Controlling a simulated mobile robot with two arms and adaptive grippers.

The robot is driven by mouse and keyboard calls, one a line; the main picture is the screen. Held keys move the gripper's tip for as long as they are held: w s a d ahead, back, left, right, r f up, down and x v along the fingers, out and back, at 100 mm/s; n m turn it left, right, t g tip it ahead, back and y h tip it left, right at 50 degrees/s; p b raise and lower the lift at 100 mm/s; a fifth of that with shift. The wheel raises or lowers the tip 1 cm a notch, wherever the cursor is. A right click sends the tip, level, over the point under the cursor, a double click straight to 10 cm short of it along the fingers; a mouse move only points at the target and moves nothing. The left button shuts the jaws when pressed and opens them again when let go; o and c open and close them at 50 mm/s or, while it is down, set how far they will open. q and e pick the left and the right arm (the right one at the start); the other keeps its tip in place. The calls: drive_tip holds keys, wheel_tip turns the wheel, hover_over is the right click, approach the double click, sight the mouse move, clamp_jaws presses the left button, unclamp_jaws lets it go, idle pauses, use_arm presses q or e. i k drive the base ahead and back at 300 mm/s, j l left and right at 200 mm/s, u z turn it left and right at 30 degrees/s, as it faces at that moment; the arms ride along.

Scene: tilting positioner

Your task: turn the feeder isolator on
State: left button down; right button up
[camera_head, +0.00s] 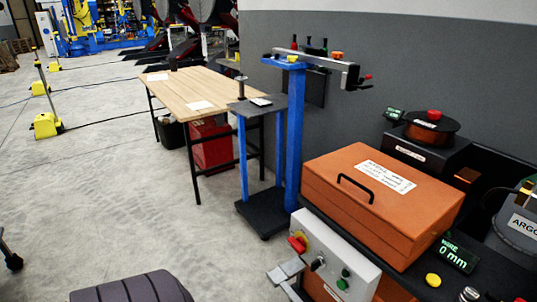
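The feeder isolator appears to be the red rotary handle on a yellow plate (298,242) at the left end of the light grey control panel (333,254). The handle lies tilted across the plate. I cannot read its position marks. A black knob (318,263) and green buttons (345,277) sit to its right on the same panel. Neither of my grippers can be made out. Light grey plates (287,269) show just below the panel's left end, and I cannot tell what they belong to.
An orange lidded box (382,195) stands behind the panel. A green display (457,255) reads 0 mm, beside a yellow button (433,280). A blue post (295,135) stands behind. A wooden table (190,92) stands farther back.

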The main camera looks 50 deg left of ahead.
sight(298, 244)
drive_tip(key=k+u, duration=0.1)
drive_tip(key=u, duration=1.3)
